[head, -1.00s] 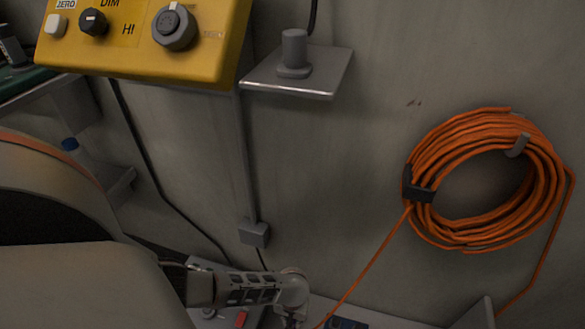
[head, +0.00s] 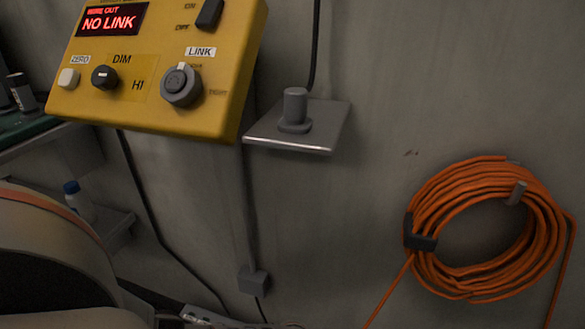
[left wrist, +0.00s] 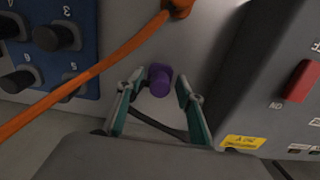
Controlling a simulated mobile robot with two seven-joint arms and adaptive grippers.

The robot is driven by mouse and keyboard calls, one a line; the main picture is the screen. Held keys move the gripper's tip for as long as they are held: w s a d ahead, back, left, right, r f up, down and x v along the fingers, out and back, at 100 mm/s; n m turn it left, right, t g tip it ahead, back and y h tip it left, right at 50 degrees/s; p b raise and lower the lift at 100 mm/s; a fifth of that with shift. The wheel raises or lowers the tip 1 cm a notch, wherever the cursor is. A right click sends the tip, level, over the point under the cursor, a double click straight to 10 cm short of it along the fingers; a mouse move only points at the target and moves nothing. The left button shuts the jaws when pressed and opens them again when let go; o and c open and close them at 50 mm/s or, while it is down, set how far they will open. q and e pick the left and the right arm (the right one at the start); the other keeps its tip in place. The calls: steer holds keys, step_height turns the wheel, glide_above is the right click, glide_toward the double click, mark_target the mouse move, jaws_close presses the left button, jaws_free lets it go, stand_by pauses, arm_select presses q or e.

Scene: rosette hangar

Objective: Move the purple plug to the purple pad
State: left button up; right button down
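The purple plug (left wrist: 160,79) shows in the left wrist view, standing at a grey surface. My left gripper (left wrist: 158,90) is open, its two teal fingers on either side of the plug in the picture. The purple pad is in neither current view. My right gripper is not in view.
In the left wrist view, an orange cable (left wrist: 92,72) crosses beside a blue numbered panel (left wrist: 85,25); a grey box with a red switch (left wrist: 302,80) stands right. The head view shows a yellow "NO LINK" box (head: 150,100), a small shelf (head: 325,130) and coiled orange cable (head: 440,200).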

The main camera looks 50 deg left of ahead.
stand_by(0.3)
arm_select(q)
step_height(320, 180, up, 12)
stand_by(0.7)
stand_by(0.5)
